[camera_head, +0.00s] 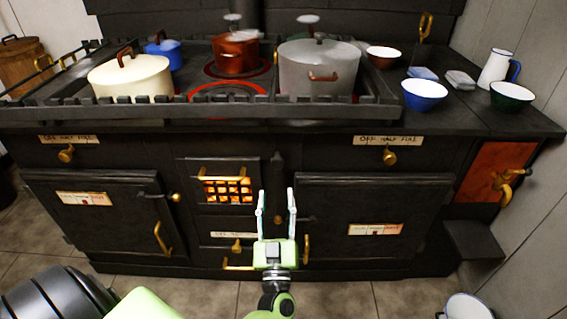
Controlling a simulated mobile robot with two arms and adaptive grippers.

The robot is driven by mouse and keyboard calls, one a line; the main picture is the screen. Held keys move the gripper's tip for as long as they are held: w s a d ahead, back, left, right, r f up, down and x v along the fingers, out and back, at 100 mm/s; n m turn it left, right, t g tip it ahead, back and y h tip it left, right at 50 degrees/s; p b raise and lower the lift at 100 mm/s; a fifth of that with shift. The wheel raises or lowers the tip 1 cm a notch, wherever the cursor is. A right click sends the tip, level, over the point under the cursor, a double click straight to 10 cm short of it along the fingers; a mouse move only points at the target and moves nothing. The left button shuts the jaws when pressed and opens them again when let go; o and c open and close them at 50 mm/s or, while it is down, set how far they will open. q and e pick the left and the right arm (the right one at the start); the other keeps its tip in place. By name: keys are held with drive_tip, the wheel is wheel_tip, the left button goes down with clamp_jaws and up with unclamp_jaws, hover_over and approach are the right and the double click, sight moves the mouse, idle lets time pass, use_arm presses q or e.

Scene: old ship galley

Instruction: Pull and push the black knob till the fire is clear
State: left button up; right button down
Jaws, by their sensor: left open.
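The fire (243,197) glows orange behind a brass grate in the middle of the black stove front. A dark upright piece with a rounded top (277,158) stands right of the grate; it may be the black knob, but dark on dark I cannot tell for sure. My left gripper (276,192) is open and empty, with its two pale fingers pointing up at the stove front. In the picture its fingertips are below the dark piece, right of the fire, apart from each other. A small brownish knob (278,219) shows between the fingers. My right gripper is not in view.
Oven doors flank the grate, left (100,215) and right (370,212), with brass handles. A cream pot (130,80), a red pot (236,55) and a grey pot (320,68) stand on the railed stovetop. A white pail (466,308) is on the floor at lower right.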

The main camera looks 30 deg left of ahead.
sight(277, 166)
use_arm(q)
drive_tip(key=x, duration=1.1)
drive_tip(key=shift+w, duration=0.1)
clamp_jaws()
